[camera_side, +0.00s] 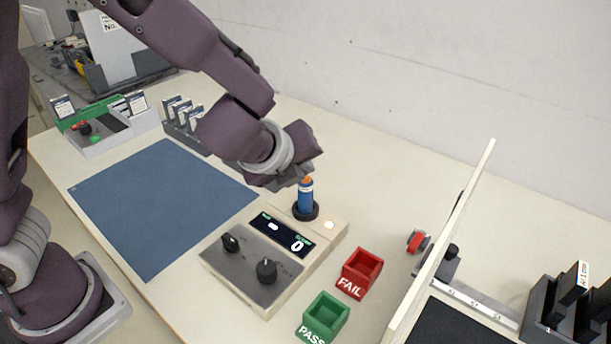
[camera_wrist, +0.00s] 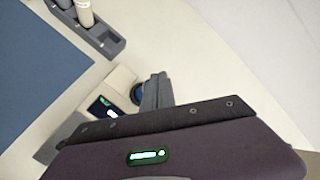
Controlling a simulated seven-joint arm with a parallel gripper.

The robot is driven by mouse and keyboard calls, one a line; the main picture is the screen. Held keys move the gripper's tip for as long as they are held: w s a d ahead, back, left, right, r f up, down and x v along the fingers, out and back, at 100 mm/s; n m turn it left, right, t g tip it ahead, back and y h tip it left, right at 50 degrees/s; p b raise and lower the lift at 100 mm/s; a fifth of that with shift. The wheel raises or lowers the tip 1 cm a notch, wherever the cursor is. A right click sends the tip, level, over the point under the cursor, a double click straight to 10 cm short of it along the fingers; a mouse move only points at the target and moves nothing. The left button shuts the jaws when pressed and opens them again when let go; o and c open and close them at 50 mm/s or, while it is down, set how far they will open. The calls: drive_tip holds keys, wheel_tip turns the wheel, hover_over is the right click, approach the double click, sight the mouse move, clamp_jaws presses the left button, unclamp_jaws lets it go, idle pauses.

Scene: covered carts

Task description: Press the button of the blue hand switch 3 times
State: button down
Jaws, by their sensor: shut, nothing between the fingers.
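A bit of the blue switch (camera_wrist: 137,93) shows just left of the fingers, the rest being hidden.
The beige console (camera_side: 330,238) has knobs and a display (camera_side: 283,235) that seems to read 0. A red FAIL bin (camera_side: 354,285) and green PASS bin (camera_side: 319,327) stand in front right. A blue mat (camera_side: 160,205) lies left. An upright white panel (camera_side: 440,245) stands right.

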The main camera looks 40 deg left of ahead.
drive_tip(key=shift+f, duration=0.3)
idle(0.5)
drive_tip(key=shift+r, duration=0.85)
drive_tip(key=shift+r, duration=2.5)
idle(0.5)
wheel_tip(320, 180, up, 4)
drive_tip(key=shift+f, duration=0.15)
drive_tip(key=shift+f, duration=0.1)
